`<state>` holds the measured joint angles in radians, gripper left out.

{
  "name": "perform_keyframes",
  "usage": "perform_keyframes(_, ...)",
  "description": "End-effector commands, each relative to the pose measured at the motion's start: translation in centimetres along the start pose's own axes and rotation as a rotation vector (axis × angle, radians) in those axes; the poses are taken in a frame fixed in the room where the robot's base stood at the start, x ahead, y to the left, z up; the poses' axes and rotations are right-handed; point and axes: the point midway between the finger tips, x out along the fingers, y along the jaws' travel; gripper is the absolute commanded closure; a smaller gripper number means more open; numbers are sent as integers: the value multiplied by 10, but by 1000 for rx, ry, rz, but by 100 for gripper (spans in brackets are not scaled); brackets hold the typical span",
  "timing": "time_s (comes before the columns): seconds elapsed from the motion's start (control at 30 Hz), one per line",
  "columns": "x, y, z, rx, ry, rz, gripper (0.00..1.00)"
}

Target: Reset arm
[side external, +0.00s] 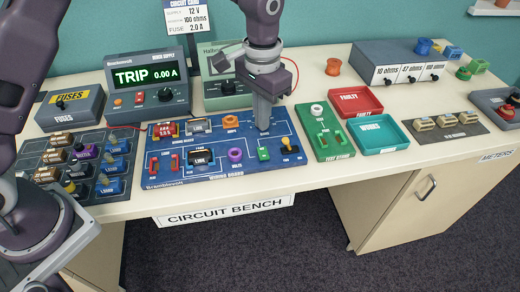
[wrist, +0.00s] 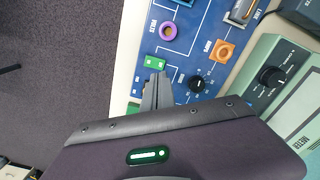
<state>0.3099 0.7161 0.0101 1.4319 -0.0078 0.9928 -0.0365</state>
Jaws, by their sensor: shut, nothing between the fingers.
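My gripper (side external: 263,122) points straight down over the right part of the blue wiring board (side external: 205,177). Its fingers are shut with nothing between them. In the wrist view the gripper's fingertips (wrist: 158,78) show beside a green part (wrist: 155,63) on the board. The same green part (side external: 263,154) shows just below the fingertips in the side external view. I cannot tell whether the tips touch the board.
A bench supply (side external: 148,82) reading TRIP 0.00 A stands behind the board. A green test stand (side external: 325,130), a red tray (side external: 355,101) and a teal tray (side external: 378,135) lie to the right. A component mat (side external: 75,165) lies left.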

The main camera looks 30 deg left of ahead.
Motion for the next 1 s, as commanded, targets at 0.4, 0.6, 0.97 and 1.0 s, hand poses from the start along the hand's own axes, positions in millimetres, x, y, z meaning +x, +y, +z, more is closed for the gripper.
perform_keyframes(0.4, -169, -60, 180, -163, 308, -17, 100)
perform_keyframes(0.6, -163, -61, 277, -234, 445, -50, 100)
perform_keyframes(0.97, -150, -59, 305, -257, 488, -65, 100)
perform_keyframes(1.0, -150, -59, 305, -257, 488, -65, 100)
